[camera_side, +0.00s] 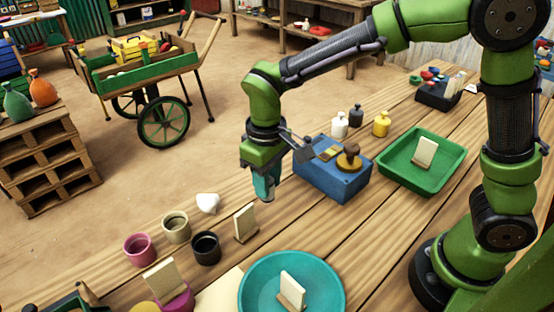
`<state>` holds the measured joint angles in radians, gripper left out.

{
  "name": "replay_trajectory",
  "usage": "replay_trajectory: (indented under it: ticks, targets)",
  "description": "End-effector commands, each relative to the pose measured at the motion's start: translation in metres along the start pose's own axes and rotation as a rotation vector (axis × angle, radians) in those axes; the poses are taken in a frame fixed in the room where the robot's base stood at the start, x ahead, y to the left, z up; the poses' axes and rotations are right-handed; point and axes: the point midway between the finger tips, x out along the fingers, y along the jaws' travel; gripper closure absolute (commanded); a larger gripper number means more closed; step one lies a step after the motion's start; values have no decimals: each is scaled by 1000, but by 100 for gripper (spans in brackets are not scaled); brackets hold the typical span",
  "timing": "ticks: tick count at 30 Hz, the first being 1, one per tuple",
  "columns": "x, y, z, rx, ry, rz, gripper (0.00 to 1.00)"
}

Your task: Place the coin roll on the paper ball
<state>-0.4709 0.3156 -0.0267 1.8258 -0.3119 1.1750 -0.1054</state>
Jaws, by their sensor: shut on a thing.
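My gripper (262,174) hangs pointing down at the middle of the picture, left of the blue box. It is shut on a teal, roll-shaped thing with a pale lower end, which I take to be the coin roll (265,190). The roll is held about upright; its upper part is hidden by the jaws. The paper ball (207,203) is a small white crumpled lump on the wooden table, to the left of and a little lower in the picture than the roll. The two are apart, and nothing lies on the paper ball.
Near the ball stand a beige cup (176,227), a black cup (206,248), a magenta cup (139,250) and a card stand (246,223). A teal dish (252,300) lies in front. The blue box (340,185) and green tray (455,175) are to the right.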

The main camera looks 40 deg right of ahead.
Motion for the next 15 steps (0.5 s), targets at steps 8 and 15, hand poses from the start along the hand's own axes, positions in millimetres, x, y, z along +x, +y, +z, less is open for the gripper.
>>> replay_trajectory:
  ticks: [8, 15]
  targets:
    - [8, -14, -61, -1, 3, -1, 100]
    - [12, -25, -110, 0, 3, 0, 100]
